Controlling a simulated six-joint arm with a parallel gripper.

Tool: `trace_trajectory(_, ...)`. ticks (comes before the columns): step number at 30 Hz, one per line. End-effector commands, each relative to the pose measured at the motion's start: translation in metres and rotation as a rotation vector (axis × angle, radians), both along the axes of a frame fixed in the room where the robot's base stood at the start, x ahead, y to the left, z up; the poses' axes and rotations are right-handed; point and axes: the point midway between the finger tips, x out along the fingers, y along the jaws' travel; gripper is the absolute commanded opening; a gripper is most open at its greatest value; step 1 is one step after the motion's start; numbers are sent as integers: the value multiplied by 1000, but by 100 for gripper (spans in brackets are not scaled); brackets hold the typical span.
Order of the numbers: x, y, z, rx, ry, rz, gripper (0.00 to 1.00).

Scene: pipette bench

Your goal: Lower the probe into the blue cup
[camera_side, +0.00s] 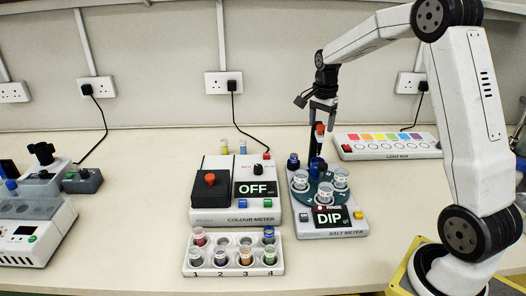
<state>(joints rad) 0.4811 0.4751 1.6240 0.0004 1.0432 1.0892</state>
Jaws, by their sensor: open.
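The salt meter (334,232) stands in front of my arm, with DIP on its display (331,218). Its round turntable holds white cups (341,178) and a dark blue part (317,164) near the back. I cannot tell whether that part is the blue cup or belongs to the probe. A dark upright post with a red-orange knob (320,128) rises behind the turntable; the probe is not clearly distinguishable there. My gripper (322,112) is open, pointing down just above the knob. I cannot tell whether its fingers touch the knob.
The colour meter (236,218), showing OFF, stands left of the salt meter. A white rack (234,270) with numbered vials is in front of it. A light box (386,146) lies behind right. Another device (32,235) is far left. Bench is clear between that and the colour meter.

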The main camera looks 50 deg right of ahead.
Motion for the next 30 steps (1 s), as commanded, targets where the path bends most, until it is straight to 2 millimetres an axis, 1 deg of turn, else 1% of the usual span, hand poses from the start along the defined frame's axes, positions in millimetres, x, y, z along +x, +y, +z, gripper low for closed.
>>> trace_trajectory(3,0,0,-4,-1,-1,0,74)
trace_trajectory(11,0,0,-5,-1,-1,0,74)
trace_trajectory(12,0,0,-5,-1,-1,0,61)
trace_trajectory(14,0,0,-5,-1,-1,0,42)
trace_trajectory(15,0,0,-5,-1,-1,0,29)
trace_trajectory(18,0,0,-5,-1,-1,0,0)
trace_trajectory(30,0,0,-4,-1,-2,0,0)
